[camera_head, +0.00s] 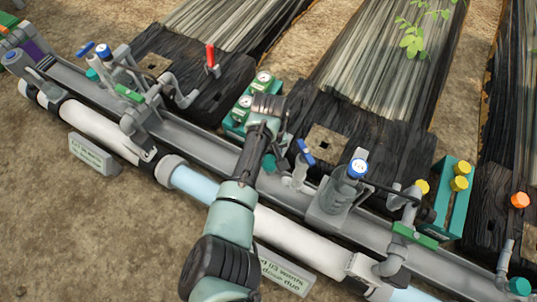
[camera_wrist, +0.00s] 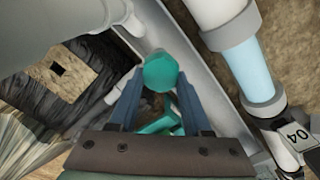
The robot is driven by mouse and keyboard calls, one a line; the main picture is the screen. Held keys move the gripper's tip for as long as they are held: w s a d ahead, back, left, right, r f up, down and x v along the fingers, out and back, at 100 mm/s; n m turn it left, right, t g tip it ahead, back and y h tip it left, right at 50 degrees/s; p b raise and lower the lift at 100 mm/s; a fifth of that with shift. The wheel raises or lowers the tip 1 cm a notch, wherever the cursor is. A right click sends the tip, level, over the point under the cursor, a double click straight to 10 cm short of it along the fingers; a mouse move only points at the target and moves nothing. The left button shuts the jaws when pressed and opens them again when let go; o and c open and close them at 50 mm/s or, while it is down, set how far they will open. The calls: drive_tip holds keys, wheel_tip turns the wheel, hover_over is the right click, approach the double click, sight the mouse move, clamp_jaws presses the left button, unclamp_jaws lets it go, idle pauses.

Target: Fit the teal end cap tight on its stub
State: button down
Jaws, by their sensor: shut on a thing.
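The teal end cap (camera_wrist: 160,72) is round and sits between the tips of my gripper (camera_wrist: 158,88) in the wrist view. My gripper is shut on it. In the head view, a bit of the teal cap (camera_head: 268,162) shows beside the end of my arm, over the grey channel. I cannot tell which stub belongs to this cap, or whether the cap touches one. A short grey pipe end (camera_wrist: 116,94) shows just left of the fingers in the wrist view. My gripper and the cap hide what lies directly beneath them.
A blue-handled valve (camera_head: 305,152) stands close right of my gripper, with a blue-topped grey filter (camera_head: 350,188) beyond. A teal gauge block (camera_head: 236,118) is behind my arm. A white and clear pipe (camera_head: 195,186) runs along the front. Another teal cap (camera_head: 520,286) is at far right.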

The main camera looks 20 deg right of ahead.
drive_tip(key=shift+s+a+f, duration=0.15)
drive_tip(key=shift+s+f, duration=0.2)
drive_tip(key=shift+s, duration=0.25)
drive_tip(key=m+p, duration=0.1)
drive_tip(key=m, duration=0.3)
drive_tip(key=shift+w+a+m+p, duration=0.15)
drive_tip(key=shift+m+p, duration=0.15)
drive_tip(key=shift+m, duration=0.5)
drive_tip(key=shift+a+m+p, duration=0.1)
drive_tip(key=shift+m+p, duration=0.3)
drive_tip(key=shift+m, duration=1.4)
drive_tip(key=c, duration=0.6)
unclamp_jaws()
drive_tip(key=o, duration=0.3)
drive_tip(key=shift+w, duration=0.1)
drive_tip(key=shift+r, duration=0.1)
